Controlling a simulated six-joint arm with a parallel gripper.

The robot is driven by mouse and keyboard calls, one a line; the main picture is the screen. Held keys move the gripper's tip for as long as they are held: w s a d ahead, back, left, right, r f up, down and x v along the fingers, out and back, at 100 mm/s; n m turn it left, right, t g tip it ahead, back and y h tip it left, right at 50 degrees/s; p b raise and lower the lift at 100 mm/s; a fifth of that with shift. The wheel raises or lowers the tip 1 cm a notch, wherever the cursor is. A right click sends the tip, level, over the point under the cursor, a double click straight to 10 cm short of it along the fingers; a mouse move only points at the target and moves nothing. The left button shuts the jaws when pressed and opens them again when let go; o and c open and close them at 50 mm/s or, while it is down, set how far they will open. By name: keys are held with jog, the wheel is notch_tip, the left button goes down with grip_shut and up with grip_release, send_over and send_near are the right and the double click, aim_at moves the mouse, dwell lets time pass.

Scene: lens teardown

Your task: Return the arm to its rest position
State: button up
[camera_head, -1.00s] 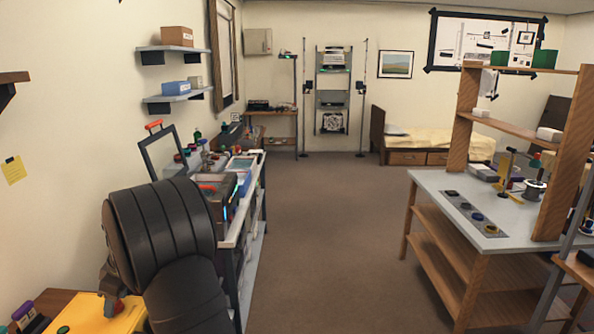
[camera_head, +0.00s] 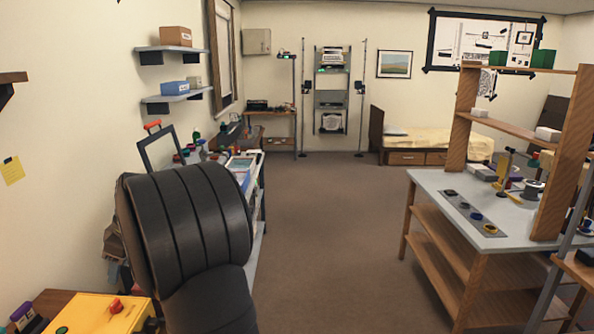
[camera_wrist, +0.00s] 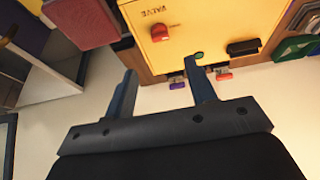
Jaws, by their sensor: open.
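My gripper (camera_wrist: 160,80) shows in the wrist view with its two fingers apart and nothing between them. It is near a yellow box (camera_wrist: 200,25) marked "VALVE", which has a red knob (camera_wrist: 160,32). I cannot tell whether a fingertip touches the box. In the head view my dark arm (camera_head: 190,230) stands at the lower left, and the gripper is hidden. The yellow box also shows there (camera_head: 90,312) at the bottom left.
A cluttered bench (camera_head: 257,205) runs along the left wall behind my arm. A workbench with shelves (camera_head: 415,182) stands at the right. The brown floor (camera_head: 330,220) between them is clear.

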send_near(115, 303)
jog(key=x, duration=0.9)
jog(key=shift+a, duration=0.1)
jog(key=shift+r+m+t, duration=0.15)
jog(key=shift+m+t, duration=0.15)
jog(key=shift+m, duration=0.5)
jog(key=shift+s+m+t+h, duration=0.1)
jog(key=shift+m+t+h, duration=0.35)
jog(key=shift+m, duration=1.3)
jog(key=shift+s+m+t+h, duration=0.15)
jog(key=shift+m+t, duration=0.6)
jog(key=shift+m, duration=1)
jog(key=shift+a+m+t+h, duration=0.15)
jog(key=shift+m+t+h, duration=0.35)
jog(key=shift+m, duration=1.5)
jog(key=shift+a+m+h, duration=0.1)
jog(key=shift+m+h, duration=0.8)
jog(key=shift+m, duration=1.3)
jog(key=shift+t, duration=0.3)
